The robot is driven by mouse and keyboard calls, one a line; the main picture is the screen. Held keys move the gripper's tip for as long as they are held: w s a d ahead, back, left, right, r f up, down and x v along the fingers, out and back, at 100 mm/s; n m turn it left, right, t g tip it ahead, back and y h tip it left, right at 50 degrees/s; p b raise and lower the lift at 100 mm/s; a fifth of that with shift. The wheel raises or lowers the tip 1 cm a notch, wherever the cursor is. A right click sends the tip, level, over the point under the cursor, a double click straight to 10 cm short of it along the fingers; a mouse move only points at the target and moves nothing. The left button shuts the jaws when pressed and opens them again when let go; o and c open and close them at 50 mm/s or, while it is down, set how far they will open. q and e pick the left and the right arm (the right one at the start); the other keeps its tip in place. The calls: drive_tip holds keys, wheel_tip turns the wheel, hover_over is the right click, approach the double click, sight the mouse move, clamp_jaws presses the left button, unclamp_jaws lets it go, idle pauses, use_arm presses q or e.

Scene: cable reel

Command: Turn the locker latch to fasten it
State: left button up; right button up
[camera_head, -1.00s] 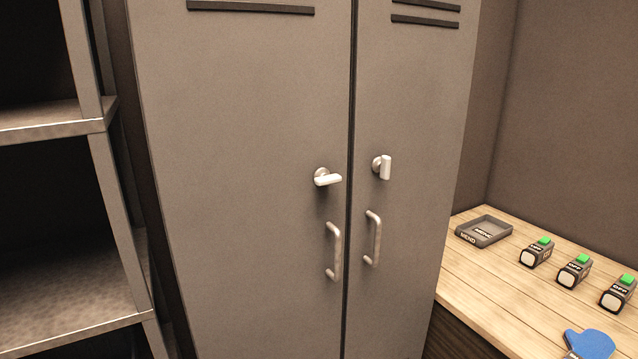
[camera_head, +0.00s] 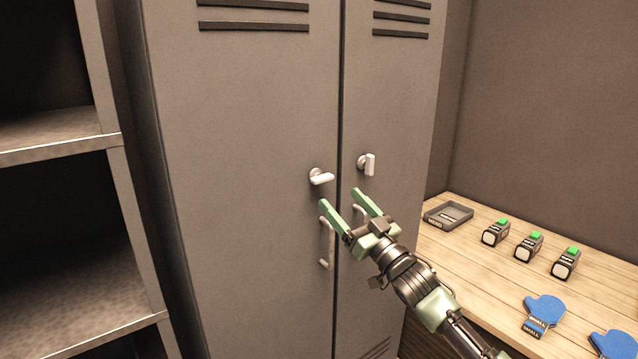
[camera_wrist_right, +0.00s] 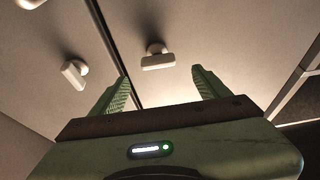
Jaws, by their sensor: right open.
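The grey locker (camera_head: 240,120) has two closed doors. The left door's latch (camera_head: 322,177) has its pale lever lying roughly level, pointing right. The right door's latch (camera_head: 367,164) has its lever upright. My right gripper (camera_head: 340,197) is open and empty, its green fingers pointing up at the doors just below the left latch. In the right wrist view the level latch (camera_wrist_right: 157,61) shows between and beyond the two fingers (camera_wrist_right: 162,85), apart from them. The upright latch (camera_wrist_right: 75,75) is outside the fingers, to the left. My left gripper is not in view.
An open shelf (camera_head: 60,150) stands at left. At right, a wooden bench (camera_head: 480,270) holds a grey tray (camera_head: 448,215), several green-topped devices (camera_head: 529,246) and blue mitts (camera_head: 543,312).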

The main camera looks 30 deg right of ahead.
sight(326, 182)
drive_tip(key=p+x, duration=0.1)
drive_tip(key=x, duration=0.5)
drive_tip(key=shift+w+d+p, duration=0.15)
drive_tip(key=shift+w+p, duration=0.1)
drive_tip(key=shift+p, duration=0.15)
drive_tip(key=shift+w, duration=0.5)
drive_tip(key=c, duration=1.4)
